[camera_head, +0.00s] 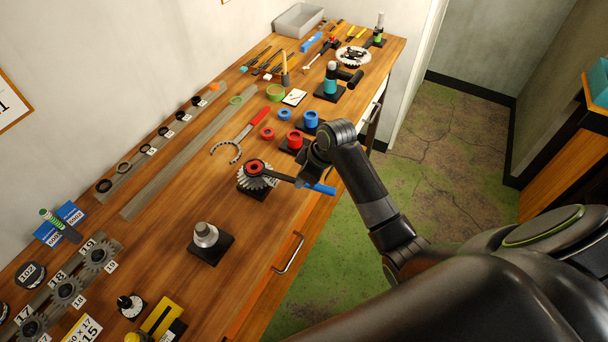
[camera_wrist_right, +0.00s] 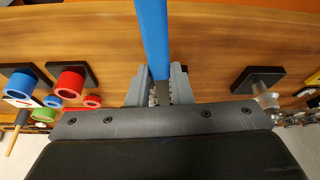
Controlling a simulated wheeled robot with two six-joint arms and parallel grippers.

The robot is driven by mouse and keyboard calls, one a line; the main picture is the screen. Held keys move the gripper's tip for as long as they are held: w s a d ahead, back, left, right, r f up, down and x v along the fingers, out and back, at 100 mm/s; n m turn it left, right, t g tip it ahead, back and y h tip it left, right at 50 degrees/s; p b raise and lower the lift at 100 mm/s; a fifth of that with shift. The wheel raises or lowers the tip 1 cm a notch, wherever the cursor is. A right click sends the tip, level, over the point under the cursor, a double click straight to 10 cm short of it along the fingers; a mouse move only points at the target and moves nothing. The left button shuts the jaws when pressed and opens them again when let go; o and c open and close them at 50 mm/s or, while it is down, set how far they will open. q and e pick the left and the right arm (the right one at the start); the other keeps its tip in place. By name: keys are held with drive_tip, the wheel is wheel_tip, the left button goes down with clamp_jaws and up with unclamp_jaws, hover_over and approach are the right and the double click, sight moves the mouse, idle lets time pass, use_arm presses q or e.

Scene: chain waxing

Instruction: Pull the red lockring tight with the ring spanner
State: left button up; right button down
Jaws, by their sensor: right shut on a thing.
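The red lockring (camera_head: 255,167) sits on top of a toothed sprocket (camera_head: 262,182) on a dark base in the middle of the bench. The ring spanner (camera_head: 280,177) has its ring end at the lockring; I cannot tell how fully it is seated. Its dark shaft runs right to a blue handle (camera_head: 321,188) near the bench's front edge. My right gripper (camera_head: 304,179) is shut on the spanner between ring end and blue handle. In the right wrist view the jaws (camera_wrist_right: 160,92) grip it, and the blue handle (camera_wrist_right: 153,40) points up. My left gripper is not in view.
Red (camera_head: 294,141) and blue (camera_head: 310,120) cups stand just behind my right gripper. A red-handled tool (camera_head: 252,122) lies to their left. A metal post on a dark base (camera_head: 207,236) stands nearer. A drawer handle (camera_head: 289,254) juts from the bench front.

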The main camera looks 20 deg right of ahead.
drive_tip(key=shift+s+a+m+h, duration=0.3)
drive_tip(key=shift+s+a+m, duration=0.4)
drive_tip(key=shift+a+m, duration=0.15)
drive_tip(key=shift+s+a+m+t, duration=0.3)
drive_tip(key=shift+s+a+m, duration=0.25)
drive_tip(key=shift+a+m, duration=0.3)
drive_tip(key=shift+w+d+r+n, duration=0.1)
drive_tip(key=shift+w+d+n, duration=0.15)
drive_tip(key=shift+d+n, duration=0.15)
